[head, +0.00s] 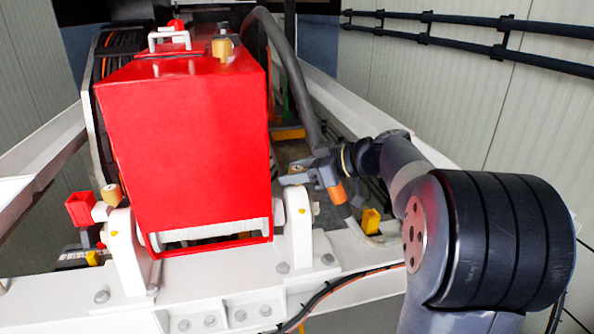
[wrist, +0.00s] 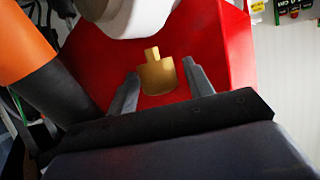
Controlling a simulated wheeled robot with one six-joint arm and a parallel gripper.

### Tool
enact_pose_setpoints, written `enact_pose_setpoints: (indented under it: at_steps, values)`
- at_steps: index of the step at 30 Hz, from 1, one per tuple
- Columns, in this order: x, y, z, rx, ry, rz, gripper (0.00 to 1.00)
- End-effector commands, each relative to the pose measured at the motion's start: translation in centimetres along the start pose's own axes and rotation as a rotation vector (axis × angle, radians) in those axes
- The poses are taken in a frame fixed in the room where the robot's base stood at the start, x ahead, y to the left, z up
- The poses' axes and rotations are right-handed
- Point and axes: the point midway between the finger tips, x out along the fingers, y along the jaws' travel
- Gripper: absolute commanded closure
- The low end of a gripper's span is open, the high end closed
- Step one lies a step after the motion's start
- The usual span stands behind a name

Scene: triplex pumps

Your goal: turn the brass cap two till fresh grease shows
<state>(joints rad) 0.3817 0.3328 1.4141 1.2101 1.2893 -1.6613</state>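A brass cap (wrist: 158,76) with a narrower stem shows in the wrist view, in front of a red surface and under a white rounded part. My gripper (wrist: 160,69) is open, with one finger on each side of the cap. Gaps show between both fingers and the cap, and I see no contact. In the head view my gripper (head: 290,173) is at the right side of the red housing (head: 185,145), by the white bearing block. Other brass caps are on the housing top (head: 223,48) and at the lower left (head: 112,194). I see no number and no grease.
The white bearing block (head: 297,225) stands just below my gripper on a white bolted beam (head: 230,285). A thick grey hose (head: 290,75) runs behind the gripper. A yellow part (head: 371,221) sits to its right. Dark pipes (head: 470,20) line the wall.

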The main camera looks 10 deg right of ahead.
Motion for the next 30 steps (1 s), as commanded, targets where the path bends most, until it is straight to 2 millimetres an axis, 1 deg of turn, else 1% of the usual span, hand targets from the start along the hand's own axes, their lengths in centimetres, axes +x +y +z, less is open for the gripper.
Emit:
enact_pose_setpoints:
  at_steps: [1,2,14,23,30]
  values:
    - [-0.01,0.00,0.00,0.000,0.000,0.000,0.55]
    - [-0.01,0.00,0.00,0.000,0.000,0.000,0.58]
    - [-0.03,0.00,-0.01,0.000,0.000,0.000,0.90]
    - [0.09,-0.06,0.26,0.011,0.000,0.033,0.90]
    - [0.24,-0.17,0.56,0.054,0.000,0.150,0.90]
